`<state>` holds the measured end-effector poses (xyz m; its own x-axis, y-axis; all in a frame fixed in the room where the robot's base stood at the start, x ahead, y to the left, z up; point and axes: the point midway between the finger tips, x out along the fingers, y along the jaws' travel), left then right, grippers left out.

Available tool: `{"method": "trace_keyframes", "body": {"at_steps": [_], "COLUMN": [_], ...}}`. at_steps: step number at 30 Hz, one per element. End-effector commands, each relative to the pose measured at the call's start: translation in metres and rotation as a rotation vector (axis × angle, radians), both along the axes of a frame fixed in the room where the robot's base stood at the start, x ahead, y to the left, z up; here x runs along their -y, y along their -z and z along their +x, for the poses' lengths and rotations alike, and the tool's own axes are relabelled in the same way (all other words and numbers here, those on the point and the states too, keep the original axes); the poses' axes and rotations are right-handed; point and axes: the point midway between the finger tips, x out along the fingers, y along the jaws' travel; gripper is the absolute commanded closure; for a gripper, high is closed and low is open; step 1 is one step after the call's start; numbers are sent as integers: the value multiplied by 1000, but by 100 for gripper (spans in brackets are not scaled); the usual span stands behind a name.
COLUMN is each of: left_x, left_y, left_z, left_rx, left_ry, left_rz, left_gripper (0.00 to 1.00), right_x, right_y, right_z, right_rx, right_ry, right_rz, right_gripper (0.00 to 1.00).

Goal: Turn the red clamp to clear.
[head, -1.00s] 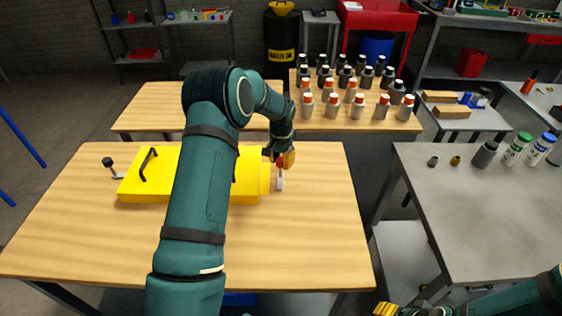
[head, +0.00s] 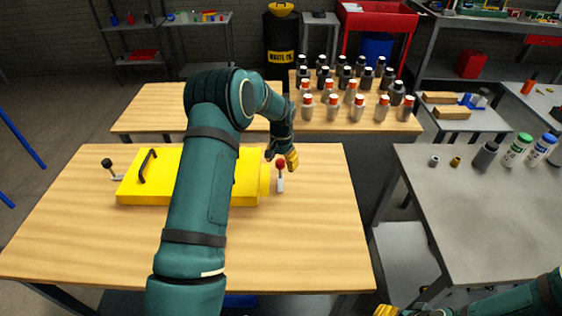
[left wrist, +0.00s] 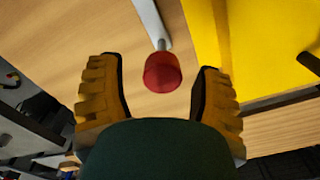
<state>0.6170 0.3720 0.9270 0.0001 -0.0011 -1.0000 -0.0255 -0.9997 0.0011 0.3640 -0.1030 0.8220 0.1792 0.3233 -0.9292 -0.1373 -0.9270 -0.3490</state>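The red clamp (head: 280,162) has a round red knob on a pale metal lever. It stands at the right end of the yellow chassis panel (head: 264,176) on the wooden table. In the left wrist view the red knob (left wrist: 162,72) shows between my open fingers, with its pale lever (left wrist: 150,20) leading away. My left gripper (head: 291,160) is open, just right of the knob in the head view; I cannot tell whether it touches the knob. My right gripper (head: 386,310) is cut off at the bottom edge, its opening unclear.
A black-knobbed clamp (head: 108,163) stands at the panel's left end. The panel carries a black handle (head: 148,165); my left arm hides its middle. Several bottles (head: 333,106) stand on the table behind. The front of the wooden table (head: 300,245) is clear.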

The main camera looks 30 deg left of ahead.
Motion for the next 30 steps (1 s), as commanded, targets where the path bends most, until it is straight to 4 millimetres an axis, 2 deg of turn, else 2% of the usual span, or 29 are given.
{"method": "trace_keyframes", "body": {"at_steps": [6,10,21,25,30], "left_x": [-1,-1,-1,0,0], "left_y": [-2,-13,-84,-104,-118], "left_z": [0,0,1,1,0], "left_rx": [0,2,4,3,0], "left_ry": [0,0,0,1,1], "left_rz": [1,2,2,1,1], "left_gripper": [34,34,34,34,34], "right_x": [0,0,0,0,0], "right_y": [0,0,0,0,0], "right_z": [0,0,0,0,0], "right_rx": [0,0,0,0,0], "right_ry": [0,0,0,0,0], "right_rz": [0,0,0,0,0], "right_gripper": [44,44,44,44,44]}}
